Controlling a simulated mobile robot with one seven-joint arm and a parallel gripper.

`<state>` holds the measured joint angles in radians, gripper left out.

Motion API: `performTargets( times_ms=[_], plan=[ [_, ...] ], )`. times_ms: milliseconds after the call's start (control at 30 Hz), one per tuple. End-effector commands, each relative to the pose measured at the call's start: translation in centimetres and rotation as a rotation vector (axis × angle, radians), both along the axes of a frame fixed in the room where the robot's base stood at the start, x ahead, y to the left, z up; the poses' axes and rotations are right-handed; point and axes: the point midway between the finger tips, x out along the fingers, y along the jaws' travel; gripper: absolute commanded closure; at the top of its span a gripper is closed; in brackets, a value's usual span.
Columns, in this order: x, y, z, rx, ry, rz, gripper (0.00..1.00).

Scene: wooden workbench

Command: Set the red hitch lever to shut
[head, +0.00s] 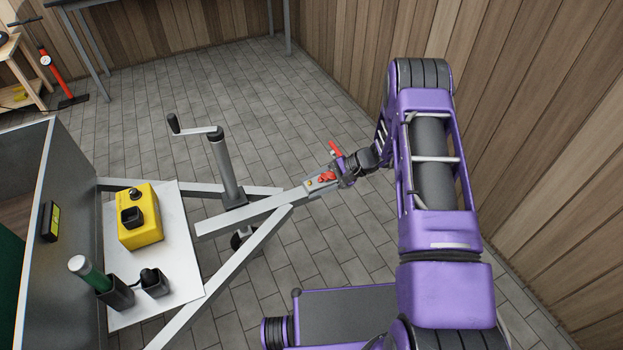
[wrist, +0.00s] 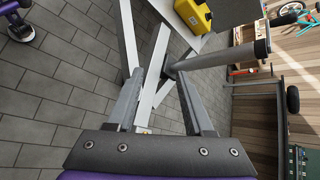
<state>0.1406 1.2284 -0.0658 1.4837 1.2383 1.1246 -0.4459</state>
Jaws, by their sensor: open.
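The red hitch lever (head: 335,149) stands tilted up at the front end of the grey trailer drawbar (head: 260,210) in the head view. A second small red part (head: 327,177) sits lower on the coupling. My gripper (head: 345,170) is right at the coupling, close beside the lever; I cannot tell whether it touches it. In the wrist view my gripper (wrist: 163,88) has its two fingers spread apart, with the drawbar running between and beyond them. The lever does not show in the wrist view.
A jockey-wheel post with a crank (head: 222,160) rises from the drawbar. Wood-panelled walls stand behind and at right. Tiled floor around the drawbar is clear.

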Motion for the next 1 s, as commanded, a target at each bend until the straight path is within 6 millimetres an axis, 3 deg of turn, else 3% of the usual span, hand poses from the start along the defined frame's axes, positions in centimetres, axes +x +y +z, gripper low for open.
performTargets(
  times_ms=[100, 333, 1000],
  plan=[
    [-0.1, 0.4, 1.8, -0.096, -0.058, 0.131, 0.48],
    [-0.2, 0.4, 3.9, -0.213, -0.126, 0.286, 0.48],
    [-0.1, 0.3, 4.4, -0.244, -0.145, 0.324, 0.48]
  ],
)
